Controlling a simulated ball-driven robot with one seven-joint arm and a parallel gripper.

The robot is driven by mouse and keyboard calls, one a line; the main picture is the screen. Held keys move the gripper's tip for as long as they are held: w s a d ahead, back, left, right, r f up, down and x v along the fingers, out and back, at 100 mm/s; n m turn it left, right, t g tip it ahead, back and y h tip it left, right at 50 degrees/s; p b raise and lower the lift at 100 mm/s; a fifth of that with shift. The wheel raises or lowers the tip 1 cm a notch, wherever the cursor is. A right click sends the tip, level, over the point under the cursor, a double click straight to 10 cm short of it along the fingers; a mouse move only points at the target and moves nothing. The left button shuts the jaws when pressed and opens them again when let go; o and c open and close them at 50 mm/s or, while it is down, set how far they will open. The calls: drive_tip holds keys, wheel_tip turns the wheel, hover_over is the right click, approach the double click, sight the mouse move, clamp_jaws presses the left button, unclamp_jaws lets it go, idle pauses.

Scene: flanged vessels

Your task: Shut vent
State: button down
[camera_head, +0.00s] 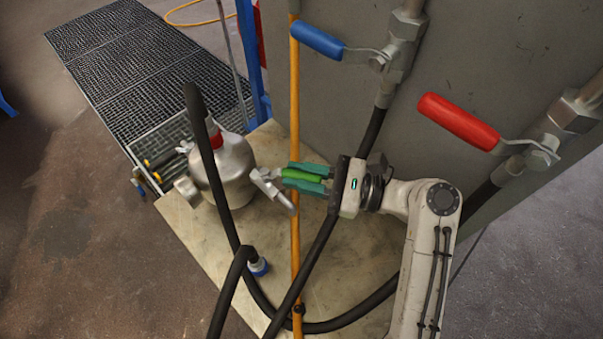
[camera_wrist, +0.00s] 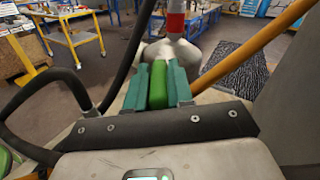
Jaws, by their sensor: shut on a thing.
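A silver flanged vessel (camera_head: 232,172) with a red collar stands on a worn board. A small metal valve (camera_head: 268,186) beside it carries a bright green handle (camera_head: 303,175), lying roughly level in the head view. My gripper (camera_head: 300,178) has its teal fingers shut on this green handle, one on each side. In the wrist view the green handle (camera_wrist: 158,86) sits between the two fingers, with the vessel (camera_wrist: 170,52) just beyond. No label marks which valve is the vent. The far side of the valve body is hidden.
A blue-handled valve (camera_head: 318,40) and a red-handled valve (camera_head: 458,120) are on pipes along the grey panel (camera_head: 480,50). Black hoses (camera_head: 235,275) and a yellow pipe (camera_head: 295,110) cross close to my gripper. Floor grating (camera_head: 140,65) lies behind.

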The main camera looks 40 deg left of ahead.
drive_tip(key=c, duration=1)
unclamp_jaws()
wheel_tip(320, 180, up, 3)
drive_tip(key=shift+f, duration=0.15)
drive_tip(key=s+d+r, duration=0.7)
drive_tip(key=s+r, duration=0.3)
drive_tip(key=s, duration=0.2)
drive_tip(key=shift+r+p, duration=0.15)
drive_tip(key=shift+p, duration=0.15)
